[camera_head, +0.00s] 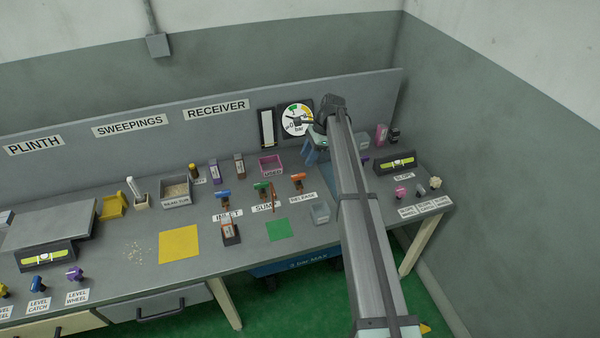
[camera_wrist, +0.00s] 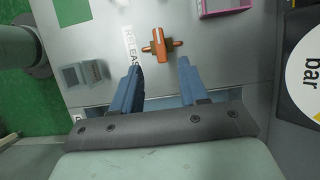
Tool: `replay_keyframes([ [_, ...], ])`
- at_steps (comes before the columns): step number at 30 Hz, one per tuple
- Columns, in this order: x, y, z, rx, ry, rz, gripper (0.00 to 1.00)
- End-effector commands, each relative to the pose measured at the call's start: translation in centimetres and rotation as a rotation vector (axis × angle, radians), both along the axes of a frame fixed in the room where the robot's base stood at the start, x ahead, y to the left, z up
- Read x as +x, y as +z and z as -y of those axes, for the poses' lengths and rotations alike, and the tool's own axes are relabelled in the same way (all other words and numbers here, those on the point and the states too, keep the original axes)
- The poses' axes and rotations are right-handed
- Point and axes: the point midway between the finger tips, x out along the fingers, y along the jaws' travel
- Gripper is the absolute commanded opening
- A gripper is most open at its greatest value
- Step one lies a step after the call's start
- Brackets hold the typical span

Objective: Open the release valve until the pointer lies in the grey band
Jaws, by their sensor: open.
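The release valve has an orange handle (camera_head: 298,181) and stands behind the RELEASE label on the bench. In the wrist view its orange T-shaped handle (camera_wrist: 160,43) lies just beyond my fingertips. My gripper (camera_wrist: 160,65) is open and empty, its two blue fingers apart with the valve ahead of the gap, not touching it as far as I can tell. In the head view my gripper (camera_head: 310,154) is partly hidden by my arm. The pressure gauge (camera_head: 297,119) has a white dial with green and orange patches; its pointer and grey band are too small to tell. The wrist view shows only the dial's edge (camera_wrist: 307,65).
A pink tray (camera_head: 270,166) is behind. A small grey container (camera_head: 320,213) stands in front, near a green mat (camera_head: 278,230).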

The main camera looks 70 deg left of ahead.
Motion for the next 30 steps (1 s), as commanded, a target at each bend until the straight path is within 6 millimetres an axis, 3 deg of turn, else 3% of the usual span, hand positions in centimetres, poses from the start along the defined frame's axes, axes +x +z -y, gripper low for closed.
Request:
replay_keyframes([
  [12,-2.6,-6.2,0.0,-0.001,0.001,0.0,0.44],
  [19,-3.1,-7.6,0.0,0.0,0.0,0.0,0.44],
  [30,-3.2,-7.8,0.0,0.001,0.0,0.0,0.41],
])
